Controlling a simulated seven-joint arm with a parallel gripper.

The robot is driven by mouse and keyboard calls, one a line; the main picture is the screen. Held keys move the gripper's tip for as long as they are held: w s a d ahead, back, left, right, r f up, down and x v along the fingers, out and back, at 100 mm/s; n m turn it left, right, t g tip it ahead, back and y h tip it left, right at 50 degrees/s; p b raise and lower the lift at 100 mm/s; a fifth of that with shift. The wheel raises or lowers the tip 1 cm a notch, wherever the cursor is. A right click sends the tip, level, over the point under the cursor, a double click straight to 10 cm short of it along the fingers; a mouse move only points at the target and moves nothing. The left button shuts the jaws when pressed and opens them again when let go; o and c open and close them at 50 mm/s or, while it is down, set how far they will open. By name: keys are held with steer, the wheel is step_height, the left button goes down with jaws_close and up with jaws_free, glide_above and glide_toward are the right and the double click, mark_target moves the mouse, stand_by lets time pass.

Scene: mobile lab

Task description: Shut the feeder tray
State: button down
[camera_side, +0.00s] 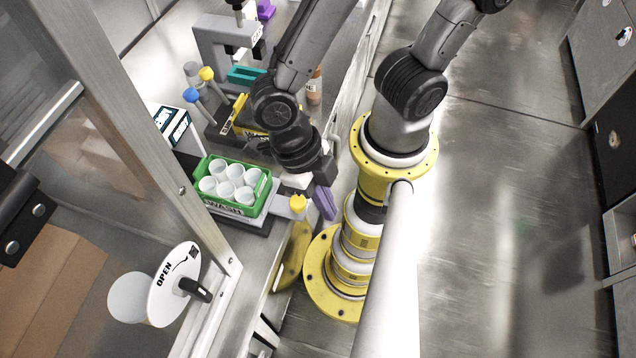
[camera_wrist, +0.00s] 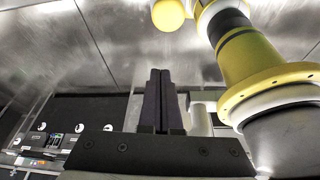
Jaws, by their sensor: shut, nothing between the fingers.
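The feeder tray seems to be the pale slab (camera_side: 282,207) sticking out to the right of the unit marked WASH, with a yellow knob (camera_side: 298,203) at its end. The yellow knob also shows at the top of the wrist view (camera_wrist: 168,14), beyond the fingertips. My gripper (camera_side: 325,203) has purple fingers, pressed together and empty. It is just right of the knob in the side view, with a small apparent gap; contact cannot be told. In the wrist view my gripper (camera_wrist: 160,72) points up toward the knob. The tray's inner part is hidden.
A green crate (camera_side: 211,205) of white cups stands on the WASH unit. At lower left is a white disc marked OPEN (camera_side: 172,285). The floor at right is clear.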

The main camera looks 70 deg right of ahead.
mark_target(243, 186)
steer(key=shift+w+d+f, duration=0.1)
steer(key=shift+w+f, duration=0.1)
steer(key=shift+w, duration=0.45)
steer(key=shift+w+d+f, duration=0.1)
steer(key=shift+w+f, duration=0.1)
steer(key=shift+w, duration=0.4)
steer(key=shift+w+d+f, duration=0.1)
steer(key=shift+w+f, duration=0.1)
steer(key=shift+w, duration=0.45)
steer(key=w, duration=1.3)
steer(key=shift+s, duration=0.15)
